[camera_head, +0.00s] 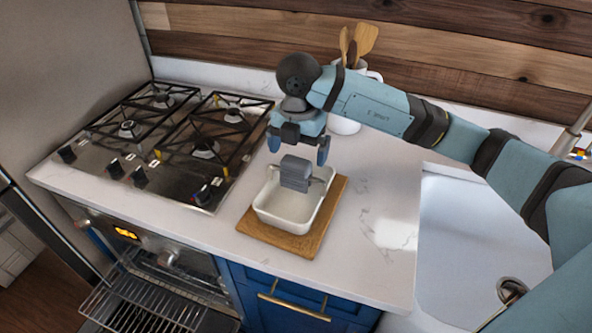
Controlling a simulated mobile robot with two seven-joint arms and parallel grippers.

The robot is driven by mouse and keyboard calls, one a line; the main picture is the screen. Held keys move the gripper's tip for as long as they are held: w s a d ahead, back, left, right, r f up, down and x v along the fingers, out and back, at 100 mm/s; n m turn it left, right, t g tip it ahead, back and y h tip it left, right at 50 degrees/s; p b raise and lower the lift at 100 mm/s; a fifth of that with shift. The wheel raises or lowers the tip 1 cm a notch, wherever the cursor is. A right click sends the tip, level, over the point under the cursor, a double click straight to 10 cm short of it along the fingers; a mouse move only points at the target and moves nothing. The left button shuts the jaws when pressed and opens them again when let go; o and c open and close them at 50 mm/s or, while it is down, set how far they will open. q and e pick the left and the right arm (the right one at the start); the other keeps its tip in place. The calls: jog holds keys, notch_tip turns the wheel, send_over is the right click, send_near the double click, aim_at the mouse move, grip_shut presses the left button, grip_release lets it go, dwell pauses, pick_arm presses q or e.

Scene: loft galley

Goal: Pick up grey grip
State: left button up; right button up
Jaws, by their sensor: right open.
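The grey grip (296,172) is a small dark-grey block above the white rectangular dish (262,212). Thin arms run from its sides toward the dish's rim. The dish stands on a wooden board (318,232) on the counter. My right gripper (298,149) points down above the grey grip, its two fingers apart. The grip lies just below the fingers, and nothing shows between them; whether they touch it I cannot tell. My left gripper is not in view.
A gas stove (170,140) with black grates is at left. Below it the oven door is open with a wire rack (150,305) out. A white crock with wooden utensils (362,42) stands behind my right arm. A sink (470,235) is at right. Bare counter (372,205) lies between.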

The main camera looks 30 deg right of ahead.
aim_at(296, 160)
jog(key=f, duration=0.4)
jog(key=shift+a, duration=0.2)
jog(key=c, duration=1)
jog(key=shift+r, duration=0.1)
